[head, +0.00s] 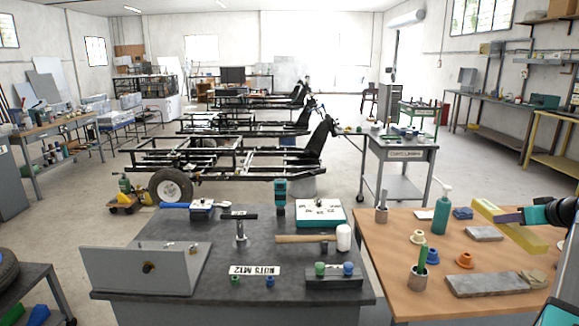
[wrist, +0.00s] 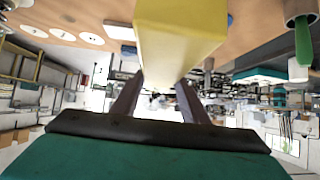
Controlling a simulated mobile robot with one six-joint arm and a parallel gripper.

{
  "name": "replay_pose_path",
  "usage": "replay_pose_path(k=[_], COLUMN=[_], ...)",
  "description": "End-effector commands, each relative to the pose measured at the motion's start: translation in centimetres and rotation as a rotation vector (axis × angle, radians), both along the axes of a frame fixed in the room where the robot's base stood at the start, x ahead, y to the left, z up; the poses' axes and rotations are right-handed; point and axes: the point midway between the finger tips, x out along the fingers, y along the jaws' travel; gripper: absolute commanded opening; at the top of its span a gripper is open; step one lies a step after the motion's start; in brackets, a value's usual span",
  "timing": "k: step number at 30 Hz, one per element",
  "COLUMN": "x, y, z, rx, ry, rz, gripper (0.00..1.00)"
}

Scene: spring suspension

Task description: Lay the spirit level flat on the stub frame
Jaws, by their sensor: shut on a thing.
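The spirit level is a long yellow bar (head: 525,238) at the right in the head view, over the wooden bench. My gripper (head: 508,216) reaches in from the right edge and is shut on the bar near its middle. In the wrist view, the two dark fingers of my gripper (wrist: 158,98) close on the yellow bar (wrist: 180,35), which runs out of the top of the picture. Black tube frames (head: 230,152) stand on the floor beyond the benches; I cannot tell which part is the stub frame.
The dark bench (head: 215,262) holds a mallet (head: 310,238) and several tools. Floor between the benches and frames is partly clear.

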Motion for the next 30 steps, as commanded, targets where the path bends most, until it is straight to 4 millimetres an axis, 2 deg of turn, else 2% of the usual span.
replay_pose_path(k=[7, 14, 20, 30], x=[1.0, 3.3, 6.6, 11.3], y=[0.7, 3.7, 8.6, 18.7], z=[0.2, 0.4, 0.7, 0.4], rx=[-0.002, -0.002, -0.002, -0.003], ry=[0.000, 0.000, 0.000, -0.001], rz=[0.016, 0.063, 0.134, 0.267], gripper=[0.04, 0.04, 0.04, 0.04])
